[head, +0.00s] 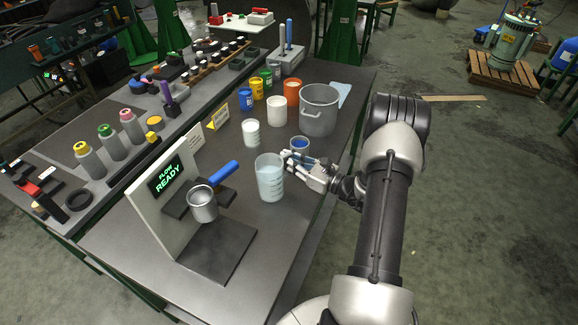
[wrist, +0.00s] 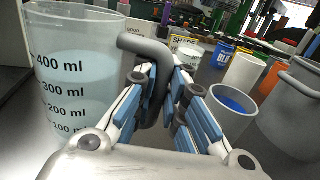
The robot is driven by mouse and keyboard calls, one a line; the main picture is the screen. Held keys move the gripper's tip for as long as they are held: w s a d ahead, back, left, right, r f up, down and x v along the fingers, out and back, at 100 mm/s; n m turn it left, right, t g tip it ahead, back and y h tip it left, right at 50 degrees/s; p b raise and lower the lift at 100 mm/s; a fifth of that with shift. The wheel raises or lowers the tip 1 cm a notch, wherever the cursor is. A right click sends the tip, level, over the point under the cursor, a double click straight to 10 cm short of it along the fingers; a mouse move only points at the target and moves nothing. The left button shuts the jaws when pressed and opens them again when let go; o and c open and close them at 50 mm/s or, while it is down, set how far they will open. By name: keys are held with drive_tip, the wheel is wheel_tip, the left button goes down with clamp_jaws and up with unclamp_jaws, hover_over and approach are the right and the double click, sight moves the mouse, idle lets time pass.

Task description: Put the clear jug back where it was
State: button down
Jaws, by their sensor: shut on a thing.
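The clear jug (head: 269,180) holds pale bluish liquid and stands upright near the right edge of the grey table, right of the flow stand. In the wrist view the jug (wrist: 85,75) fills the left side, with black ml marks up to 400. My gripper (head: 296,170) is at the jug's right side. In the wrist view my gripper (wrist: 160,88) is shut on the jug's grey handle (wrist: 152,52). The jug's base is out of the wrist view, and I cannot tell whether it touches the table.
A small cup of blue paint (head: 300,144) sits close behind my gripper. A large grey pot (head: 319,112) and a white cup (head: 277,112) stand farther back. The flow stand (head: 160,205) with a metal cup (head: 203,206) is at left. Bare table lies between stand and jug.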

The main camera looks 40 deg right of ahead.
drive_tip(key=shift+f, duration=0.9)
drive_tip(key=shift+f+b, duration=0.2)
drive_tip(key=shift+b, duration=0.15)
drive_tip(key=c, duration=1.6)
unclamp_jaws()
drive_tip(key=shift+c, duration=0.2)
